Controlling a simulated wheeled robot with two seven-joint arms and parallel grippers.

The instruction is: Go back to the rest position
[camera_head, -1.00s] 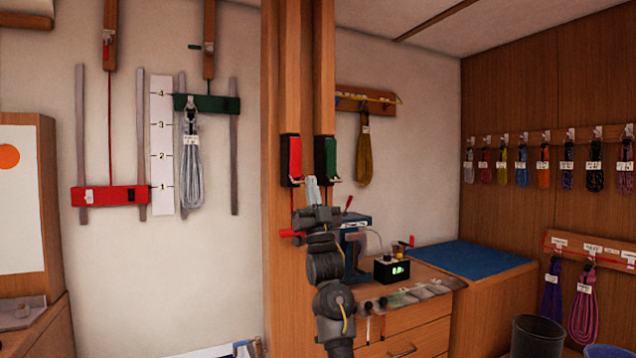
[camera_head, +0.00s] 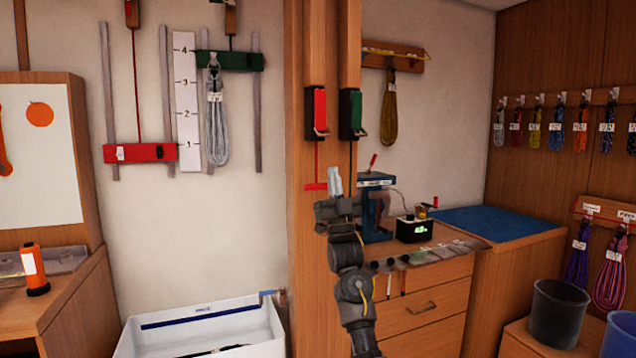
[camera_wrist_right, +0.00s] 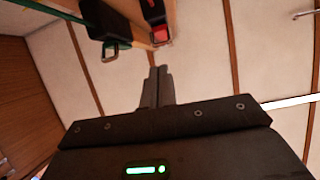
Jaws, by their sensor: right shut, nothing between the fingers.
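My right gripper (camera_head: 335,182) is raised in front of the wooden post, just below the red lever box (camera_head: 316,112) and the green lever box (camera_head: 351,114). Its fingers are together and hold nothing. In the right wrist view the closed fingers (camera_wrist_right: 156,88) point up toward the undersides of the green box (camera_wrist_right: 104,22) and the red box (camera_wrist_right: 155,18), apart from both. My left gripper is in neither view.
A drawer cabinet (camera_head: 425,298) with a blue clamp device (camera_head: 375,208) and a black display box (camera_head: 414,230) stands behind my right arm. A white bin (camera_head: 205,330) is at lower left. Dark buckets (camera_head: 557,312) stand at lower right. Coiled lines hang on the walls.

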